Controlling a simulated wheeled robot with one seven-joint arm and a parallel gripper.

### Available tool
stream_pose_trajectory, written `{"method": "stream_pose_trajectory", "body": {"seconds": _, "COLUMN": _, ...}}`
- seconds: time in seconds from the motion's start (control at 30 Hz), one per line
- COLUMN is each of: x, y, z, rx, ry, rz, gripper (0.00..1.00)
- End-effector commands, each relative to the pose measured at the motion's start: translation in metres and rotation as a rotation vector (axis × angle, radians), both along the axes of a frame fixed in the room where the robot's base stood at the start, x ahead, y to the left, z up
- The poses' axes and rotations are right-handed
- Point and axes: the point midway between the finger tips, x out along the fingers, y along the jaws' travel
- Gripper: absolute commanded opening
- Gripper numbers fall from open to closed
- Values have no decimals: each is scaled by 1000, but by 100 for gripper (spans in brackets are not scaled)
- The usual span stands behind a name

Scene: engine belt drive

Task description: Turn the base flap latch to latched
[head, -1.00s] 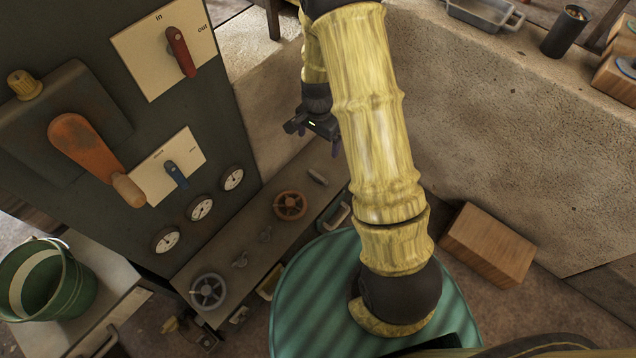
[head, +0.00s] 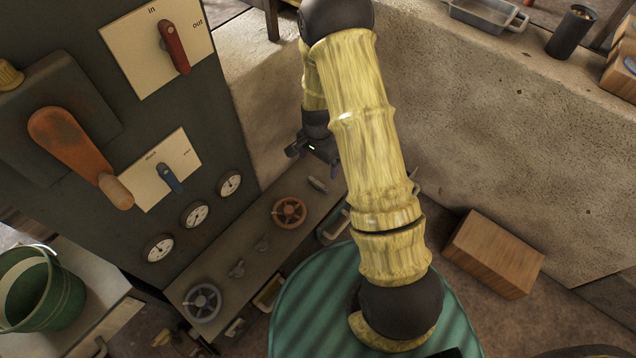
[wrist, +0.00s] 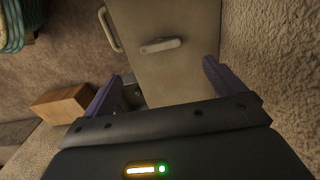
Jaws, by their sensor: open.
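A pale lever-shaped latch (wrist: 160,45) lies on a flat light panel in the wrist view, ahead of my fingers. A similar pale lever shows in the head view (head: 318,185) at the far end of the low grey base; it looks like the same one. No latched or unlatched marking is readable on it. My gripper (head: 318,160) hangs just above that end of the base. In the wrist view its two purple fingers (wrist: 165,72) are spread apart with nothing between them. They appear apart from the latch.
A dark cabinet with a red lever (head: 174,47), an orange handle (head: 70,140), a blue switch (head: 170,178) and gauges stands left. Handwheels (head: 289,212) and small wing knobs sit along the base. A stone wall (wrist: 275,60) is close on the gripper's right. A wooden block (head: 492,253) lies right.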

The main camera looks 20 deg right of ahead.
Motion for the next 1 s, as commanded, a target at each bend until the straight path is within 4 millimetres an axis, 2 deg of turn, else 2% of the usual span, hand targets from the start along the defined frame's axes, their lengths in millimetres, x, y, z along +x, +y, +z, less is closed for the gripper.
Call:
{"method": "stream_pose_trajectory", "body": {"seconds": 0.03, "x": -1, "y": 0, "z": -14, "rx": 0, "ry": 3, "rz": -1, "gripper": 95}}
{"method": "stream_pose_trajectory", "body": {"seconds": 0.5, "x": 0, "y": 0, "z": -94, "rx": 0, "ry": 1, "rz": -2, "gripper": 95}}
{"method": "stream_pose_trajectory", "body": {"seconds": 0.67, "x": 0, "y": 0, "z": -105, "rx": 1, "ry": 1, "rz": -2, "gripper": 95}}
{"method": "stream_pose_trajectory", "body": {"seconds": 0.97, "x": 0, "y": 0, "z": -105, "rx": 0, "ry": 0, "rz": -1, "gripper": 95}}
{"method": "stream_pose_trajectory", "body": {"seconds": 1.0, "x": 0, "y": 0, "z": -105, "rx": 0, "ry": 0, "rz": -1, "gripper": 87}}
